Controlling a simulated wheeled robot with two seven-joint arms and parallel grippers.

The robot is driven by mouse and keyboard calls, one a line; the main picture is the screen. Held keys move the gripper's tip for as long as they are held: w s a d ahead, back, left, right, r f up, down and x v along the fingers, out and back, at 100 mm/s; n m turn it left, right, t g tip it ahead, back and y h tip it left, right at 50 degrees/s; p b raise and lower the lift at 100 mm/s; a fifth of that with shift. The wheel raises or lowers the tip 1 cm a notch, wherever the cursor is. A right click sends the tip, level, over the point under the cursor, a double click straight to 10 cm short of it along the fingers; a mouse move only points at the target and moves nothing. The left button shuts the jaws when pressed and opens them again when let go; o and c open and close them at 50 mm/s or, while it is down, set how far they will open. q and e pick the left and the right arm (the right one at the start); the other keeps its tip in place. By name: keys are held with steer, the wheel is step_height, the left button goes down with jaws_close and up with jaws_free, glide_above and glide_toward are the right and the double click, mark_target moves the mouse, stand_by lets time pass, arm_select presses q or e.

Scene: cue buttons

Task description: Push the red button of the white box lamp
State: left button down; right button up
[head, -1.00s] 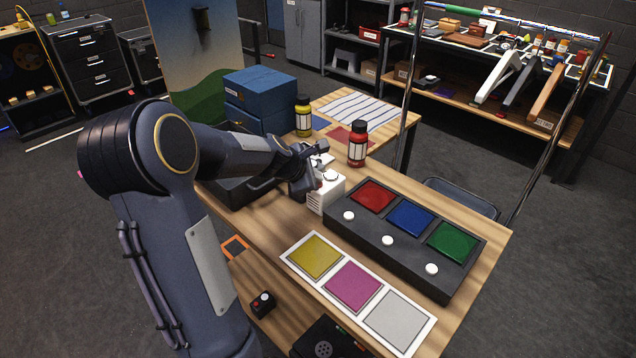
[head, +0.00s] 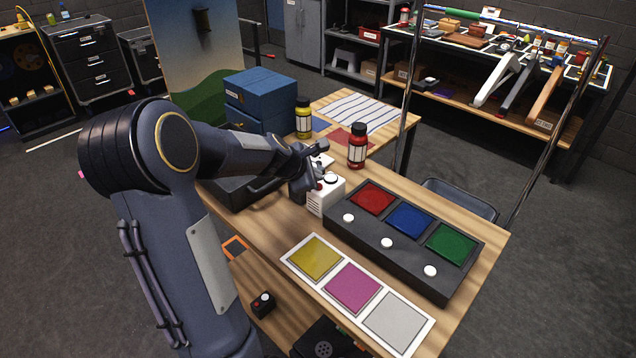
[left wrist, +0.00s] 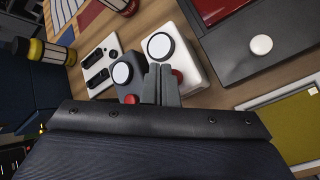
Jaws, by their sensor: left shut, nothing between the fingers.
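The white box lamp (head: 328,196) stands on the wooden table, left of the dark panel. In the left wrist view the white box (left wrist: 192,52) carries a round white lamp top (left wrist: 160,46) and a red button (left wrist: 177,76). My left gripper (head: 318,180) is at the box's left side in the head view. In the left wrist view its fingers (left wrist: 161,68) are shut and empty, and their tips are right beside the red button, partly covering it. I cannot tell whether they touch it. My right gripper is out of view.
A dark box lamp (left wrist: 128,80) with its own red button stands close beside the white one. A white switch plate (left wrist: 101,68) lies further left. The dark panel (head: 402,256) with colored squares is to the right. A red-labelled bottle (head: 357,147) stands behind.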

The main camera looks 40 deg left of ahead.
arm_select(q)
steer(key=shift+r, duration=0.1)
step_height(320, 180, up, 6)
steer(key=p, duration=0.5)
steer(key=shift+p, duration=0.4)
